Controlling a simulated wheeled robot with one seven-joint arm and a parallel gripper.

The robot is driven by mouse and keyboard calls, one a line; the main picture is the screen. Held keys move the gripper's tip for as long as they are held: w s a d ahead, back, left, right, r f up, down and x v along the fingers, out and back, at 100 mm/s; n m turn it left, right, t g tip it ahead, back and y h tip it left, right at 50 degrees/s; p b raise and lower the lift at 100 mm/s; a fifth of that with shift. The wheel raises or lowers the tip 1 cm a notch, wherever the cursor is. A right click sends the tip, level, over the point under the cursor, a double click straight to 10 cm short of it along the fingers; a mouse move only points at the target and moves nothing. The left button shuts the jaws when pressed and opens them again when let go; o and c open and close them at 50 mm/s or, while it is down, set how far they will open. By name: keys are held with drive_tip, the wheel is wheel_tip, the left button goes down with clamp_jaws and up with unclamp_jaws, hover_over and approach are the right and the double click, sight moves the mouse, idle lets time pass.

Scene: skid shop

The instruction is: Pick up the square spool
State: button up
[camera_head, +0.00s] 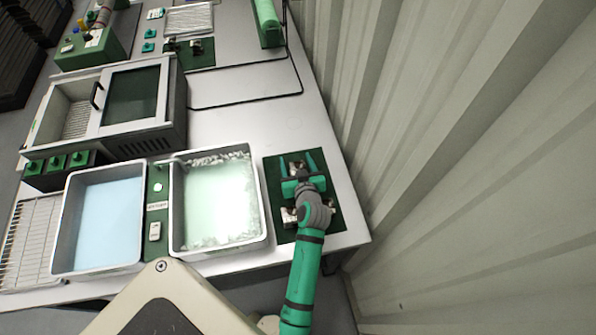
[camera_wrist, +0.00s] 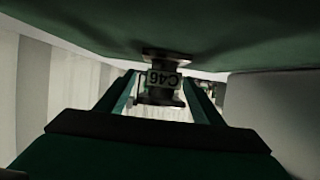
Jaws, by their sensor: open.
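In the wrist view the picture is upside down, with the mat at the top. The spool also shows in the head view (camera_head: 297,166). My gripper (camera_head: 299,161) is open, low over the mat, with one green finger on each side of the spool in view. I cannot tell whether the fingers touch it, or whether its flanges are square. Another metallic piece (camera_head: 289,216) lies on the mat beside my wrist, partly hidden by it.
A white tray with pale liquid (camera_head: 262,229) stands just left of the mat. A tray with blue liquid (camera_head: 62,232) and a wire rack (camera_head: 28,232) are further left. A corrugated wall (camera_head: 420,130) rises close on the right. Bare table lies behind the mat.

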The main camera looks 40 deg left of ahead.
drive_tip(key=shift+w+a+f, duration=0.1)
drive_tip(key=shift+a, duration=0.05)
drive_tip(key=c, duration=1.3)
